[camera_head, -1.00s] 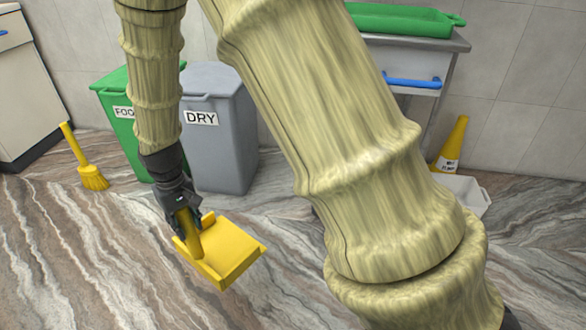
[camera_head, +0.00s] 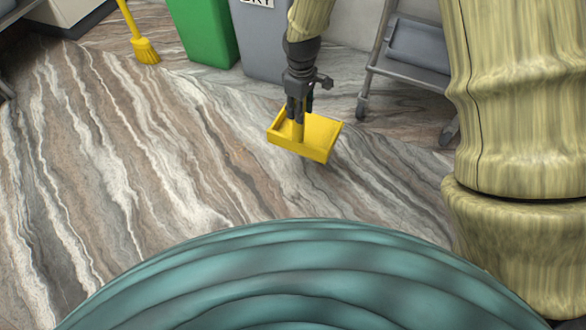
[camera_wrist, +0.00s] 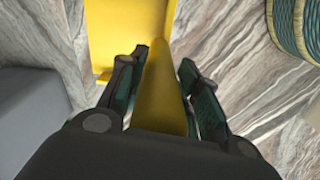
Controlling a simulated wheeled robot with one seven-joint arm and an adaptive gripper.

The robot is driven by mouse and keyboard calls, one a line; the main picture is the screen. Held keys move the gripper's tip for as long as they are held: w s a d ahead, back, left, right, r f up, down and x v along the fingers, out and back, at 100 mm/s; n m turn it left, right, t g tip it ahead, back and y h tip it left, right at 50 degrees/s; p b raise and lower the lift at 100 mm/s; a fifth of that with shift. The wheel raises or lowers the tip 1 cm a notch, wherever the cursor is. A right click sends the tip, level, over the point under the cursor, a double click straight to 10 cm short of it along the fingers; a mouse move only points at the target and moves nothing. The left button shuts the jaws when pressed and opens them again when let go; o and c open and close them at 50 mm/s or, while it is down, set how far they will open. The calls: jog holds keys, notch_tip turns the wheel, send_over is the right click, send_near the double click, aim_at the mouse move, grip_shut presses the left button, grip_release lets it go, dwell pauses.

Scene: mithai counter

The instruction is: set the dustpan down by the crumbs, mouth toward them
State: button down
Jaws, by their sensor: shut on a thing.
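The yellow dustpan (camera_head: 318,131) hangs from my gripper (camera_head: 299,112), with its handle upright between the fingers. My gripper is shut on the handle, seen also in the wrist view (camera_wrist: 160,85). In the wrist view the yellow pan (camera_wrist: 128,30) lies beyond the fingertips. The pan looks close to the floor; I cannot tell whether it touches. I cannot make out any crumbs on the streaked floor (camera_head: 130,180).
A yellow broom (camera_head: 145,48) stands at the upper left. A green bin (camera_head: 203,32) and a grey bin (camera_head: 263,42) stand behind my gripper. A grey wheeled cart (camera_head: 415,60) is at the upper right. The floor to the left is clear.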

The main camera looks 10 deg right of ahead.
aim_at(312, 141)
jog(key=a+f+n, duration=0.1)
jog(key=f+n, duration=0.1)
jog(key=a+f+n, duration=0.2)
jog(key=f+n, duration=0.1)
jog(key=w+a+f+n+p, duration=0.1)
jog(key=f+n, duration=0.1)
jog(key=n, duration=0.1)
jog(key=shift+a+f, duration=0.2)
jog(key=shift+f, duration=0.05)
jog(key=s+a+f+n+p, duration=0.1)
jog(key=a+f+n, duration=0.6)
jog(key=f+n, duration=0.25)
jog(key=shift+n, duration=0.45)
jog(key=d+b, duration=0.1)
jog(key=d, duration=0.4)
jog(key=d+b, duration=0.2)
jog(key=d, duration=0.3)
jog(key=w+d+f+b, duration=0.1)
jog(key=d, duration=0.5)
jog(key=shift+b, duration=0.4)
jog(key=shift+d+f+b, duration=0.1)
jog(key=shift+f+b, duration=1.05)
jog(key=shift+f, duration=0.7)
jog(key=shift+r, duration=0.1)
jog(key=c, duration=1)
grip_release()
jog(key=shift+c, duration=0.2)
